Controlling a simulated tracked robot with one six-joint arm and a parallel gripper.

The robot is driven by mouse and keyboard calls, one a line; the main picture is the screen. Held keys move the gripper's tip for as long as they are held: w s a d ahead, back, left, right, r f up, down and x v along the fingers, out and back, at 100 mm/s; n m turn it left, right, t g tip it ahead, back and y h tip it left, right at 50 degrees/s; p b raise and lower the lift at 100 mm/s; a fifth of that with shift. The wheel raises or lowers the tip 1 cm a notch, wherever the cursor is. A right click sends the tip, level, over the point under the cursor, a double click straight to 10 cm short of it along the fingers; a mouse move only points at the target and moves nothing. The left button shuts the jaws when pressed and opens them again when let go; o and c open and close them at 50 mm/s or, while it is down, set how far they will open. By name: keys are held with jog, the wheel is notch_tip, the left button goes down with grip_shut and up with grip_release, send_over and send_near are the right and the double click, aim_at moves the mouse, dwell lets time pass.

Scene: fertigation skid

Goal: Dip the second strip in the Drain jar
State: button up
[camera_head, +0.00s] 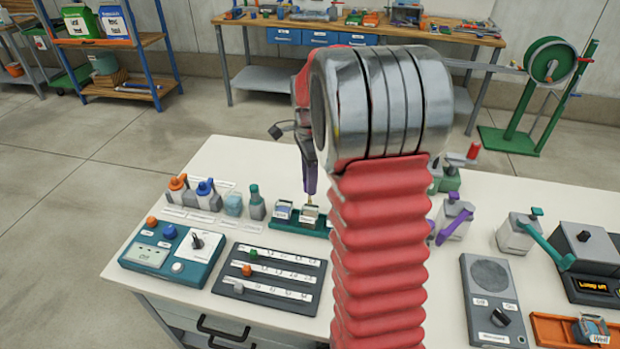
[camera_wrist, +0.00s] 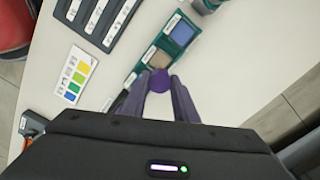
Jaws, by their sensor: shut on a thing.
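My gripper (camera_head: 309,192) has purple fingers pointing down over the green rack at the back of the bench. In the wrist view my gripper (camera_wrist: 158,88) is shut on a small purple-ended thing (camera_wrist: 158,80), apparently the strip. A thin tan tip (camera_head: 308,199) shows below the fingers, just above or at the right jar. The rack (camera_head: 300,228) holds two square jars: the left jar (camera_head: 284,209) looks blue from above (camera_wrist: 184,32), the right jar (camera_head: 310,215) brownish. Their labels are too small to read, so I cannot tell which is Drain. Whether the tip is inside is unclear.
Bottles (camera_head: 256,203) stand left of the rack. A teal meter (camera_head: 160,252) and a dark slotted board (camera_head: 268,275) lie in front. A colour chart (camera_wrist: 75,76) shows in the wrist view. My red arm hides the bench right of the rack.

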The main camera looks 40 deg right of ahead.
aim_at(309, 203)
jog(key=shift+f, duration=4)
jog(key=shift+r, duration=0.1)
jog(key=shift+r, duration=4.15)
